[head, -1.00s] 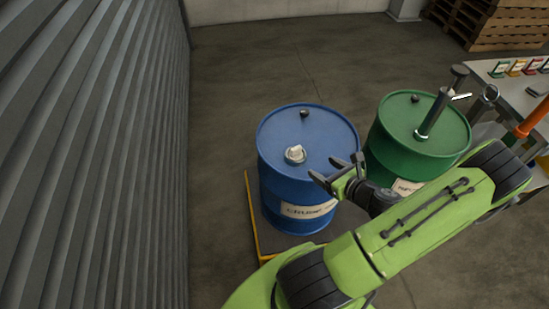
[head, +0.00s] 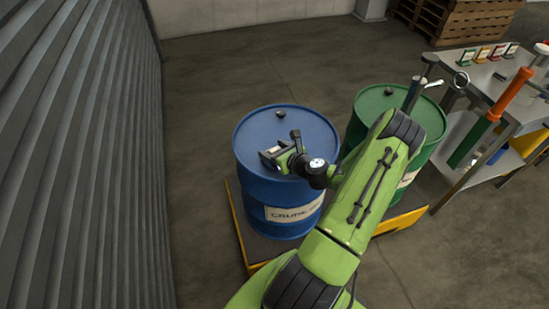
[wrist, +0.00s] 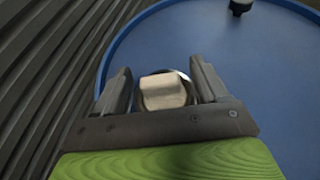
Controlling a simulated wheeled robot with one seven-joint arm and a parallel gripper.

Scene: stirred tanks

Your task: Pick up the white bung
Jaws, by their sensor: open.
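The white bung (wrist: 164,91) sits in a round metal-rimmed opening on the blue drum's top (head: 262,127). In the wrist view it shows between my two open fingers, with a finger on either side and a gap to each. My gripper (head: 270,155) is open and hangs over the front left part of the drum top. In the head view the gripper hides most or all of the bung. I cannot tell how high the fingertips are above the lid.
A black cap (head: 281,113) stands at the back of the blue lid. A green drum (head: 372,103) with a pump stands to the right. A steel table (head: 480,95) is further right. A corrugated wall (head: 80,150) runs close along the left. Both drums stand on a yellow-edged pallet (head: 240,230).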

